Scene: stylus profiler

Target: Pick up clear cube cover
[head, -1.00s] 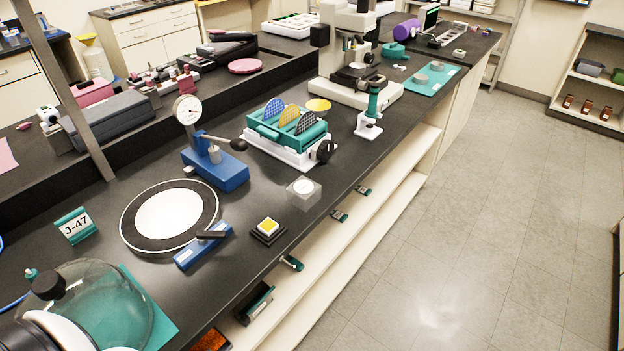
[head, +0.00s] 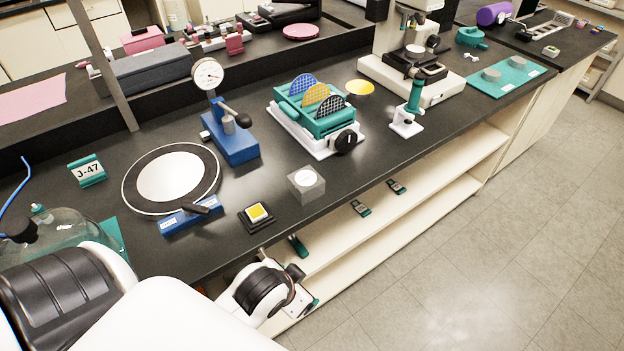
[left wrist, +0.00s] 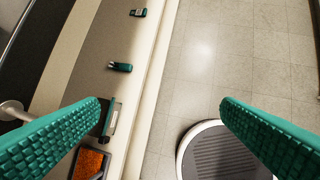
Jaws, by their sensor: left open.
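The clear cube cover (head: 306,185) stands on the dark bench near its front edge, in the middle of the head view. It is a small transparent box with a white round disc showing at its top. My left arm comes in from the lower left, its wrist low in front of the bench edge and short of the cover. In the left wrist view my left gripper (left wrist: 160,105) is open and empty, its teal ribbed fingers wide apart over shelf edge and floor. The cover is not in that view. My right gripper is not in view.
A black block with a yellow top (head: 257,214) sits left of the cover. A blue dial gauge stand (head: 230,145) and a teal wafer rack (head: 318,118) stand behind it. Open shelves (head: 430,165) run under the bench front. Bench right of the cover is clear.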

